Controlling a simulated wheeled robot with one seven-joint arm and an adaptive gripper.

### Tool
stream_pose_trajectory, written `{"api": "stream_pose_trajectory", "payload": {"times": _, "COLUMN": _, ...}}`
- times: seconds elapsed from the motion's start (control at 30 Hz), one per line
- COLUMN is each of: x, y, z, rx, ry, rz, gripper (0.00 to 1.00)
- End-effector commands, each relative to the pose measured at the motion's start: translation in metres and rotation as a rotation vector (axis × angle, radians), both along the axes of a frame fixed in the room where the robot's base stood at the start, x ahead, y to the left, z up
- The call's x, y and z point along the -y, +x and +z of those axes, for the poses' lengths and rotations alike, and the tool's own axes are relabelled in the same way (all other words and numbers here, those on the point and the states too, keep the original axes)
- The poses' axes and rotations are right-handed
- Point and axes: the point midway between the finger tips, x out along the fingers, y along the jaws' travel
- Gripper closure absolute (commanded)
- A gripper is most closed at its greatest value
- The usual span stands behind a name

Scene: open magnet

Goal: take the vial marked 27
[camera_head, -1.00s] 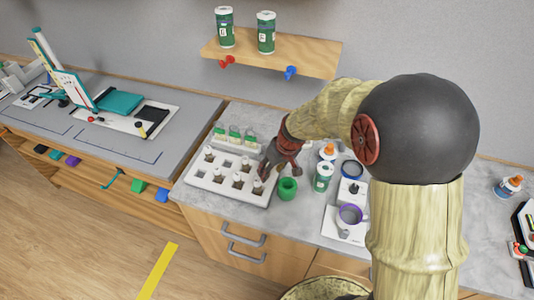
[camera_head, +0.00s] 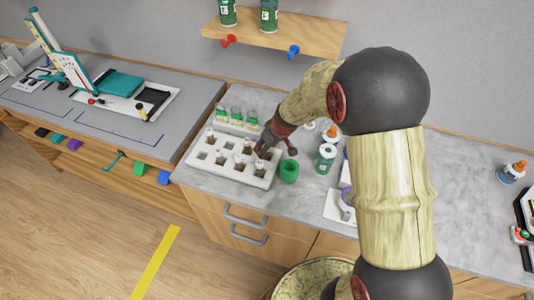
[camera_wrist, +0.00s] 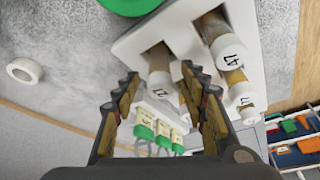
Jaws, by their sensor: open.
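The white rack (camera_head: 227,172) stands on the grey counter, with several pale-capped vials upright in its square holes. My gripper (camera_head: 262,152) is over the rack's right side. In the wrist view my gripper (camera_wrist: 163,105) is open, with its dark fingers apart on either side of one vial (camera_wrist: 160,72). That vial still sits in its hole in the rack (camera_wrist: 185,28). Its cap carries a small dark number that I cannot read surely. A second vial (camera_wrist: 228,55) and a third vial (camera_wrist: 243,98) stand to the right, also with small, unclear marks. The fingers hide some vials in the head view.
A green cup (camera_head: 289,171) stands just right of the rack. Green-labelled vials (camera_head: 236,115) stand in a row behind it. A green-white jar (camera_head: 326,158) and other bottles crowd the right. A wooden shelf (camera_head: 300,38) hangs above. The counter's front edge is close to the rack.

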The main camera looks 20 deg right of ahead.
Motion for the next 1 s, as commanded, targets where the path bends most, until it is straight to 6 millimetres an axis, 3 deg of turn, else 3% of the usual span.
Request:
{"api": "stream_pose_trajectory", "payload": {"times": 0.23, "x": -0.0003, "y": 0.0017, "z": -0.0022, "rx": 0.001, "ry": -0.001, "rz": 0.0, "gripper": 0.57}}
{"api": "stream_pose_trajectory", "payload": {"times": 1.0, "x": -0.0003, "y": 0.0015, "z": -0.0021, "rx": 0.001, "ry": 0.0, "rz": 0.0, "gripper": 1.0}}
